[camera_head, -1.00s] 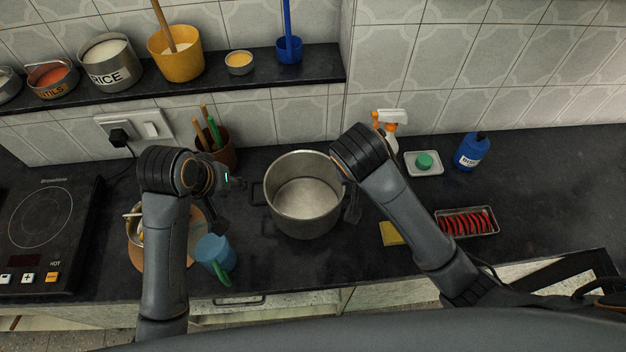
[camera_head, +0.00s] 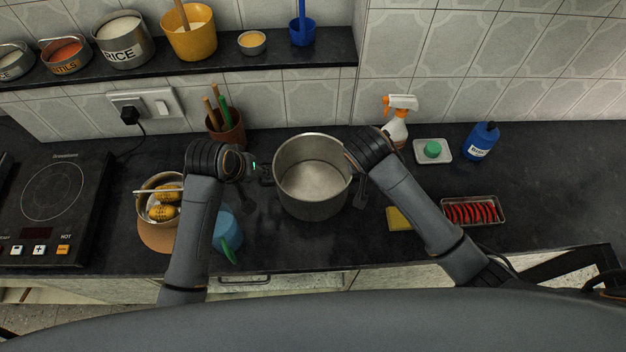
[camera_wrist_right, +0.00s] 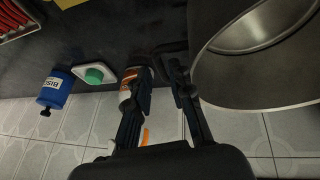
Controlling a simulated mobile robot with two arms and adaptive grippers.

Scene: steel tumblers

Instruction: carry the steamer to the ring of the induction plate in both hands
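The steamer, a large steel pot (camera_head: 312,190), stands upright on the dark counter in the middle of the head view; its wall and rim also fill the right of the right wrist view (camera_wrist_right: 255,85). The induction plate (camera_head: 82,215) with its printed ring (camera_head: 52,191) is at the far left, with nothing on the ring. My left gripper (camera_head: 256,190) looks open, at the pot's left handle, which it partly hides. My right gripper (camera_wrist_right: 162,80) has its fingers apart beside the pot's right side. The right handle is mostly hidden by my arm.
Between pot and plate stand a pot with yellow items (camera_head: 164,205), a blue cup (camera_head: 228,228) and a brown utensil holder (camera_head: 227,130). Right are a yellow sponge (camera_head: 398,218), a tray of red pieces (camera_head: 472,210), a spray bottle (camera_head: 397,125) and a blue bottle (camera_head: 481,142).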

